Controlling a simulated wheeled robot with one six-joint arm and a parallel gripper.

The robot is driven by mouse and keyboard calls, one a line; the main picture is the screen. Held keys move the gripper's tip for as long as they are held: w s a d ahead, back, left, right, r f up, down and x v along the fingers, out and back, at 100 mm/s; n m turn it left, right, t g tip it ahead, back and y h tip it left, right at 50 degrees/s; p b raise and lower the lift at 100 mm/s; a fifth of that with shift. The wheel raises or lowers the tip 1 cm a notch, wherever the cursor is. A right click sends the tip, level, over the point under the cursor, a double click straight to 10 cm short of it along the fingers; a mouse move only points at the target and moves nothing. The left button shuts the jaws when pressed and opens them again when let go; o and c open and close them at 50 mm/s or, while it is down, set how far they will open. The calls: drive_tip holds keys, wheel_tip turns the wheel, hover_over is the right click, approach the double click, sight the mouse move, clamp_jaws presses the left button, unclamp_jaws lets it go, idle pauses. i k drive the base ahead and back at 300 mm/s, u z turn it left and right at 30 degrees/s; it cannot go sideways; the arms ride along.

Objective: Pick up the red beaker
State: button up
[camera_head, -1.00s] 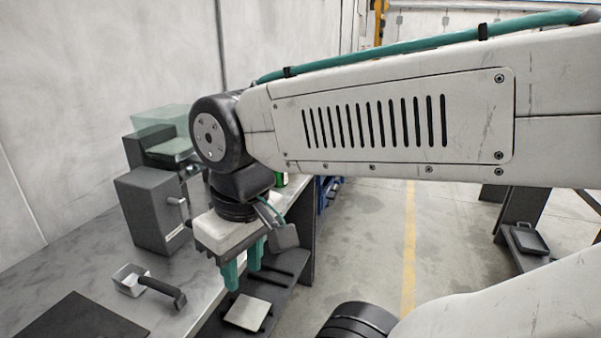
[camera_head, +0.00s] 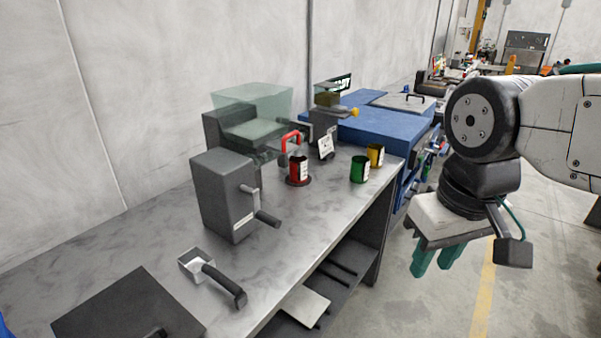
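The red beaker (camera_head: 298,170) stands upright on a small dark round base on the grey workbench (camera_head: 330,205), with a pale label on its side. A red bent handle or arch (camera_head: 290,142) shows just behind it. My gripper (camera_head: 437,262) hangs to the right of the bench over the floor, its teal fingers pointing down. A gap shows between the fingers, and nothing is seen between them. It is well apart from the red beaker.
A green beaker (camera_head: 359,169) and a yellow beaker (camera_head: 376,155) stand right of the red one. A grey box with a crank (camera_head: 222,195) and a handled scoop (camera_head: 198,265) are nearer. A blue cabinet (camera_head: 375,125) stands beyond. Floor right of the bench is clear.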

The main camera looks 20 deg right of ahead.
sight(298, 167)
drive_tip(key=u, duration=0.05)
drive_tip(key=k, duration=0.5)
drive_tip(key=z, duration=0.85)
drive_tip(key=i, duration=0.8)
drive_tip(key=u, duration=1)
drive_tip(key=i, duration=0.45)
drive_tip(key=z, duration=0.05)
